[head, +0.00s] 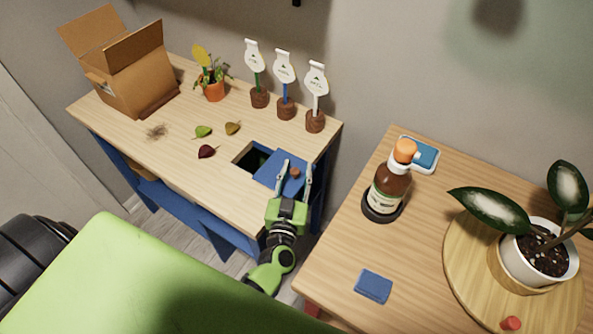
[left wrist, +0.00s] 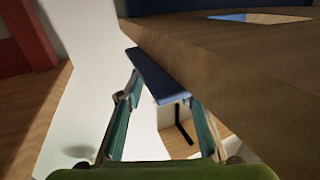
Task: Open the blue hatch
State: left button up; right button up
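The blue hatch (head: 269,176) is a flat panel in the right part of the left wooden table. A dark square opening (head: 247,158) shows uncovered to its left, so the hatch stands at least partly open. A small brown knob (head: 295,173) sits on the hatch. My left gripper (head: 296,168) is over the hatch, its fingers spread on either side of the knob with gaps. In the left wrist view the fingers (left wrist: 158,90) are apart, and a blue panel (left wrist: 155,75) shows edge-on beyond them; contact is unclear. My right gripper is not in view.
Three plant labels in brown bases (head: 286,108), a small potted plant (head: 213,88), an open cardboard box (head: 125,75) and several leaves (head: 205,131) are on this table. The right table holds a brown bottle (head: 390,185), a blue sponge (head: 373,286) and a white-potted plant (head: 540,262).

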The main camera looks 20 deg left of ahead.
pick_arm(q)
jog(key=shift+s, duration=0.1)
jog(key=v, duration=1.2)
jog(key=shift+f, duration=0.1)
